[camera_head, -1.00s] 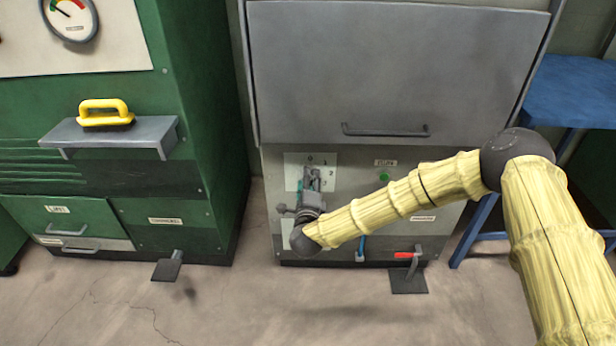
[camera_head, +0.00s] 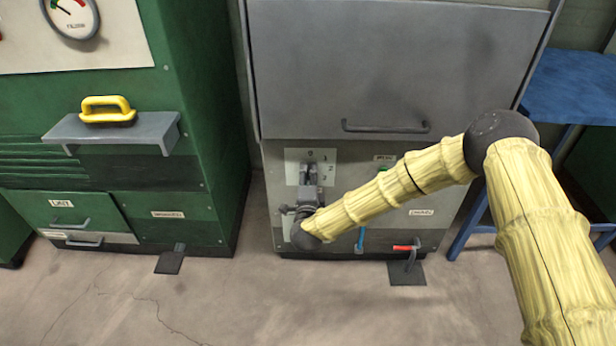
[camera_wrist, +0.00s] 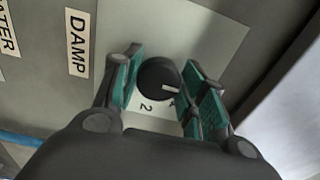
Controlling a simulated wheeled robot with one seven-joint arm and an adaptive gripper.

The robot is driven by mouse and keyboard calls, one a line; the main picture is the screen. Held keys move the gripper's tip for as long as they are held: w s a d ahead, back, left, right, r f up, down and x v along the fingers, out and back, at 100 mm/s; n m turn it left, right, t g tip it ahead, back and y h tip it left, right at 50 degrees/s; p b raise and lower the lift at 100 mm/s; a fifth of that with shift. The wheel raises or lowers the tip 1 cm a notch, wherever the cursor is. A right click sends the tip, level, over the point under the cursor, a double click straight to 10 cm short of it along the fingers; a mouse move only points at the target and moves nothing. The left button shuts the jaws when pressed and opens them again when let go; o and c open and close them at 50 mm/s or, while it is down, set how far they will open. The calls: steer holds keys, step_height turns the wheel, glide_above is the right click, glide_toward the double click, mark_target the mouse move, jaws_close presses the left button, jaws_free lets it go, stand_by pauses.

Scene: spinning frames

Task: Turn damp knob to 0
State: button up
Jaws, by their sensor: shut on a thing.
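The damp knob (camera_wrist: 157,80) is dark and round, on a white dial plate (camera_wrist: 212,38) in the wrist view. Its white pointer line points right and slightly down, near a partly covered mark. A 2 is readable below the knob. The DAMP label (camera_wrist: 77,43) is at left. My gripper (camera_wrist: 165,88) has its teal-padded fingers on both sides of the knob and is shut on it.
Above is a grey panel with a bar handle (camera_head: 385,127). A green machine (camera_head: 205,100) stands at left, a blue table (camera_head: 575,90) at right.

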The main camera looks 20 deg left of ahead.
steer(key=o, duration=1)
steer(key=shift+s, duration=0.1)
steer(key=v, duration=1.2)
